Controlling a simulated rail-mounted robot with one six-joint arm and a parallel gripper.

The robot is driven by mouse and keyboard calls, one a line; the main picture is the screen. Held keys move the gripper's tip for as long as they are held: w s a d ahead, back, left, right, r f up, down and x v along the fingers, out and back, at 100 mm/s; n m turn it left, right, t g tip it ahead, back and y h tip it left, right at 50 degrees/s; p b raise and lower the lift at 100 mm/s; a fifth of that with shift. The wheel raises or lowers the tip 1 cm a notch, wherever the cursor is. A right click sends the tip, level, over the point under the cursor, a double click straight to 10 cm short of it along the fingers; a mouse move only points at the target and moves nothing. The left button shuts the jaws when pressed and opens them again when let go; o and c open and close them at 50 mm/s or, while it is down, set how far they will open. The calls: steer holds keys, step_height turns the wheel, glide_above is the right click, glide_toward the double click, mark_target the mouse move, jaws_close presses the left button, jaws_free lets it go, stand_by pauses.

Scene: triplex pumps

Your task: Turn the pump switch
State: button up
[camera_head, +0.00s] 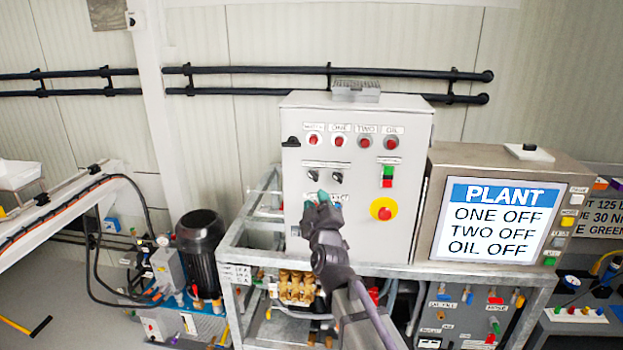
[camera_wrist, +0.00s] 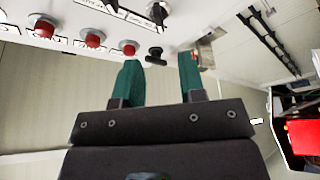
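The grey control box (camera_head: 340,240) carries two black rotary switches, the left one (camera_head: 312,176) and the right one (camera_head: 339,177). They also show at the top edge of the wrist view, the left one (camera_wrist: 157,12) and the right one (camera_wrist: 110,5) partly cut off. I cannot tell which one is the pump switch. My gripper (camera_head: 322,201), with green fingers, is in front of the panel, just below the switches in the head view. In the wrist view my gripper (camera_wrist: 160,70) is open, with nothing between its fingers.
A row of red lamps (camera_head: 339,140) runs above the switches. A green-red button (camera_head: 388,176) and a yellow-ringed red stop button (camera_head: 383,209) are to the right. The screen (camera_head: 497,222) reads ONE OFF, TWO OFF, OIL OFF. A black latch (camera_wrist: 155,53) shows beyond the fingertips.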

mark_target(312, 177)
steer(key=p+x, duration=0.2)
steer(key=x, duration=0.6)
steer(key=shift+w+r, duration=0.1)
steer(key=shift+w, duration=0.25)
steer(key=shift+c, duration=0.2)
jaws_close()
